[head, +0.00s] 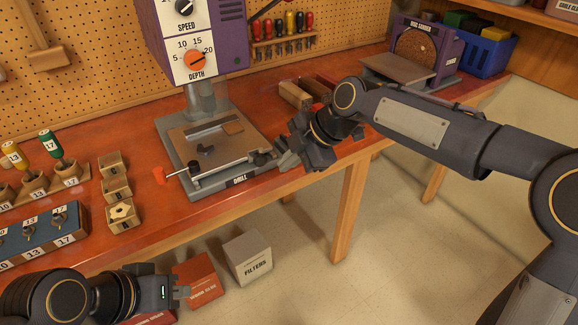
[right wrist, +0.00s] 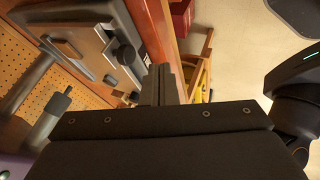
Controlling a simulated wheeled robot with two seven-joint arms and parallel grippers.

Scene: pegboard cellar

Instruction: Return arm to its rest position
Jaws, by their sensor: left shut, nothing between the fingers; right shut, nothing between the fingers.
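My right gripper (head: 288,156) is shut and empty. It hangs at the front right corner of the drill press base (head: 230,182), close to its clamp knob; I cannot tell whether they touch. In the right wrist view its closed fingers (right wrist: 158,85) point toward the bench edge, with the drill base (right wrist: 95,45) to their left. My right arm (head: 420,125) reaches in from the right over the bench front. My left gripper (head: 182,292) is shut and empty, low at the bottom left, in front of the bench.
The drill press (head: 200,50) stands on the red-brown bench (head: 90,225). Small wooden blocks (head: 117,188) and a blue numbered holder (head: 45,235) sit at left. A disc sander (head: 415,50) and blue bin (head: 488,55) stand at back right. A filters box (head: 250,260) is on the floor.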

